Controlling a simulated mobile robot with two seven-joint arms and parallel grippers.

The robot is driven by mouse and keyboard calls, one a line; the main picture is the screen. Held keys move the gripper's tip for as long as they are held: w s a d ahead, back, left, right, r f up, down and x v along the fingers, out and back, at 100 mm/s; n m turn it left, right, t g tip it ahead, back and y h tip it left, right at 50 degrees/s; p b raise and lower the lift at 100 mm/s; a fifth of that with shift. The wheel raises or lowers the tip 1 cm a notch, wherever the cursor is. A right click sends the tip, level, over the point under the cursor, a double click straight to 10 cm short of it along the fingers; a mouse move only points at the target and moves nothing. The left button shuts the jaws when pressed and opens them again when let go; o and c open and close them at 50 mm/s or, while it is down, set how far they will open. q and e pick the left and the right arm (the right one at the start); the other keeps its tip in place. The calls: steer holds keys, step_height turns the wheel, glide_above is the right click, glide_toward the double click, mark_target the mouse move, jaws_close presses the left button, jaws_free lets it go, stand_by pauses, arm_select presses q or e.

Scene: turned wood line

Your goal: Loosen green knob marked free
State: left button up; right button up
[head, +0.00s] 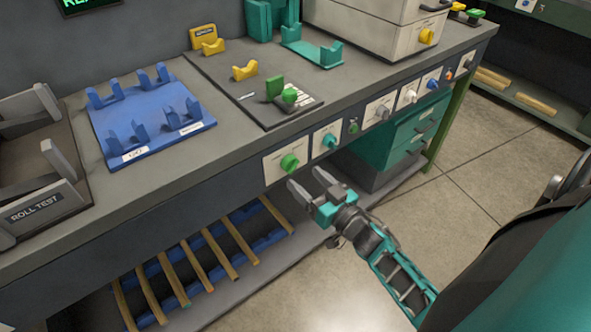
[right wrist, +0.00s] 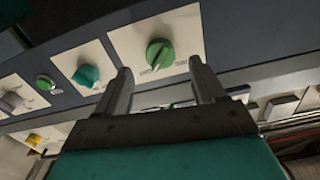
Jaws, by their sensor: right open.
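The green knob (head: 289,162) sits on a white plate at the left end of the row of controls on the bench's front face. My right gripper (head: 308,180) is open and empty, just in front of and slightly below this knob. In the wrist view its fingers (right wrist: 160,72) point toward the knob, one on each side in the picture; I see no contact. My left gripper is not in view.
A teal knob (head: 329,141) and a small green button (head: 353,126) are right of the green knob, followed by more controls. A rack of wooden sticks (head: 207,255) lies below. The bench top holds a blue cradle board (head: 150,140). The floor at right is clear.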

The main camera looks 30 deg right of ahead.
mark_target(291, 165)
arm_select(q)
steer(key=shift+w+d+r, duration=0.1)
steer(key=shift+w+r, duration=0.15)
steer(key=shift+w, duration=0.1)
arm_select(e)
steer(key=shift+w+a, duration=0.2)
steer(key=shift+w, duration=2.4)
steer(key=shift+c, duration=0.5)
steer(key=c, duration=1)
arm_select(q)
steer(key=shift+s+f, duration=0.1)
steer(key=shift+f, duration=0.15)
arm_select(e)
steer(key=shift+o, duration=0.2)
